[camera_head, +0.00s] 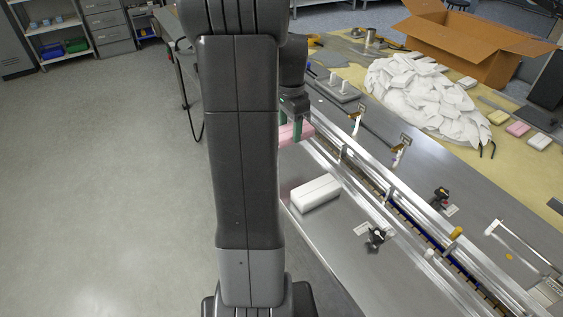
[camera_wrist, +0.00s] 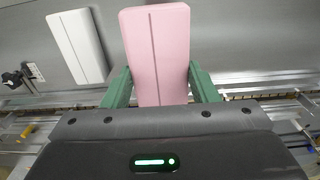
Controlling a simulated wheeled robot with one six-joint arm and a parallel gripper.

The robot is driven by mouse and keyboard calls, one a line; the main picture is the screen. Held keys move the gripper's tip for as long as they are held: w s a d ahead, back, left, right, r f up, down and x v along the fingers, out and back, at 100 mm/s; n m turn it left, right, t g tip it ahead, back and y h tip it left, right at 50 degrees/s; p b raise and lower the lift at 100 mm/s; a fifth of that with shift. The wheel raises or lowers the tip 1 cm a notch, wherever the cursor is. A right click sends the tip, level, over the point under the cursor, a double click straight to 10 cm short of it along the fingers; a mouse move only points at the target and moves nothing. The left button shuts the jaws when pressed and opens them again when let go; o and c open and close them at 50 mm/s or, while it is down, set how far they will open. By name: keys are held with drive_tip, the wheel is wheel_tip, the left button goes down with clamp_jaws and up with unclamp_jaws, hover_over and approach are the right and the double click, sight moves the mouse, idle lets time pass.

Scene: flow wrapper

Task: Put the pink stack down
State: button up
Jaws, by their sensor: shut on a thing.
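The pink stack (camera_wrist: 158,45) is a long block with a dark line along its length. My gripper (camera_wrist: 160,88) has its two green fingers on either side of the block and is shut on it. In the head view the pink stack (camera_head: 290,133) shows only in part, at the edge of the steel table, because my arm hides the rest. My gripper (camera_head: 296,128) is over it there. I cannot tell whether the stack touches the table top.
A white stack (camera_head: 315,193) lies on the steel table (camera_head: 330,240) near the pink one; it also shows in the wrist view (camera_wrist: 77,45). A metal rail (camera_head: 375,190) runs along the right. White packets (camera_head: 425,95) and a cardboard box (camera_head: 470,45) lie beyond it.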

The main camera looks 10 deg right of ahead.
wheel_tip(320, 180, down, 11)
drive_tip(key=shift+r, duration=0.2)
idle(0.3)
drive_tip(key=shift+f, duration=0.2)
drive_tip(key=o, duration=0.9)
drive_tip(key=shift+o, duration=0.2)
wheel_tip(320, 180, up, 12)
drive_tip(key=shift+r, duration=0.2)
